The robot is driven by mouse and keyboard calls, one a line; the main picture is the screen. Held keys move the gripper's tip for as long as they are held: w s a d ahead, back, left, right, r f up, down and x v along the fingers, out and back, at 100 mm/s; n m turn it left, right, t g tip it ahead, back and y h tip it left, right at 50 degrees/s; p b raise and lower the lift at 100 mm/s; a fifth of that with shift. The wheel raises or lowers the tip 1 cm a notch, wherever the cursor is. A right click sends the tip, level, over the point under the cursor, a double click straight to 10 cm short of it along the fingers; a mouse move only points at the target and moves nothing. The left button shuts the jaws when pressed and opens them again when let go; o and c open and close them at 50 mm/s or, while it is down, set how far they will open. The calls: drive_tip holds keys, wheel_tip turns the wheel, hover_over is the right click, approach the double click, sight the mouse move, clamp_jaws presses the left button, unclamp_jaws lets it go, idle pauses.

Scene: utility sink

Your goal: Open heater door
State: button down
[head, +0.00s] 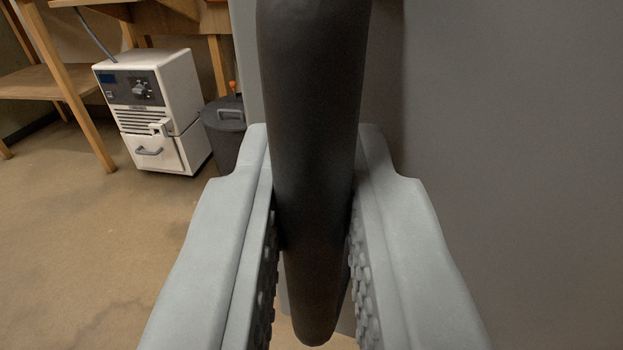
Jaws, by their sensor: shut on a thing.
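A thick dark handle bar (310,120) runs nearly upright through the middle of the head view, and its rounded lower end shows near the bottom. My gripper (315,190) is shut on this bar, with one light grey finger on each side and the ribbed pads against it. A large plain grey panel (510,180) fills the right side behind the bar. I take it for the heater door. The panel's left edge shows just left of the bar. How the bar joins the panel is hidden.
A white boxy machine (155,110) with a dark control panel stands on the floor at the upper left. A dark lidded bin (226,125) stands beside it. The brown floor (80,250) at lower left is clear.

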drive_tip(key=c, duration=1.5)
unclamp_jaws()
drive_tip(key=s, duration=1.7)
drive_tip(key=shift+s+d, duration=0.25)
drive_tip(key=s+a+r+h, duration=0.2)
drive_tip(key=a+r, duration=0.3)
drive_tip(key=r, duration=0.5)
drive_tip(key=s+a+r+h, duration=0.1)
drive_tip(key=a+r, duration=0.5)
drive_tip(key=r, duration=0.4)
drive_tip(key=s+a+r+y, duration=0.1)
drive_tip(key=s+a+r, duration=0.4)
drive_tip(key=s, duration=0.3)
drive_tip(key=s+a+r+y, duration=0.1)
drive_tip(key=s+a+r, duration=0.5)
drive_tip(key=s, duration=0.2)
drive_tip(key=shift+s+a+g, duration=0.25)
drive_tip(key=shift+s+g, duration=0.05)
drive_tip(key=shift+s, duration=0.1)
